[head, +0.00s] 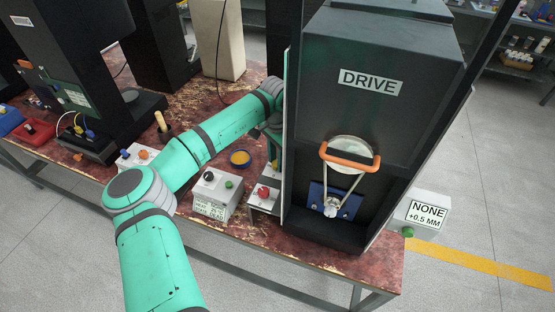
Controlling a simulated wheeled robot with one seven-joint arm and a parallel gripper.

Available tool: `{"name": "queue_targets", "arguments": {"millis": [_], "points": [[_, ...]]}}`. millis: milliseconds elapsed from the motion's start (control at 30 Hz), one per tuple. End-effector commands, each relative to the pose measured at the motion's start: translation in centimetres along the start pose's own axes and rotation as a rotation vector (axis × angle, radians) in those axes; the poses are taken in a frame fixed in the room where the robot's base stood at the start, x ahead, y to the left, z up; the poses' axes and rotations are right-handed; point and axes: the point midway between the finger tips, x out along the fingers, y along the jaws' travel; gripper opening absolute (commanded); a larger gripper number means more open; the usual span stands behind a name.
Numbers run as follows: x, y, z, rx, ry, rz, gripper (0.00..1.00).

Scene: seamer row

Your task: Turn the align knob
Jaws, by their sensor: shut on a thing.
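My teal arm reaches across the bench to the left side of the black machine marked DRIVE (370,85). Its wrist bends down behind the machine's edge, and my gripper is hidden there. I cannot see its fingers or what they touch. I cannot make out which control is the align knob. A grey box (217,203) with a black knob and a green button stands left of the machine. A red knob (264,192) sits on another grey unit between that box and the machine, below my wrist.
An orange-handled part (350,158) is on the machine's front. A small yellow-filled dish (240,157) lies beside my arm. A box marked NONE +0.5 MM (427,214) is at the right. More black machines stand at the back left.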

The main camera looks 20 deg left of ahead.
Motion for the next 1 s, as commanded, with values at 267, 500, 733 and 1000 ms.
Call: {"name": "queue_targets", "arguments": {"millis": [267, 500, 733, 1000], "points": [[0.0, 0.0, 0.0, 0.001, 0.0, 0.0, 0.46], [-0.8, 0.0, 0.0, 0.001, 0.001, -0.001, 0.46], [-4.7, -0.1, -0.1, 0.001, 0.002, -0.004, 0.46], [-9.1, 0.0, -0.1, 0.001, 0.002, 0.0, 0.46]]}}
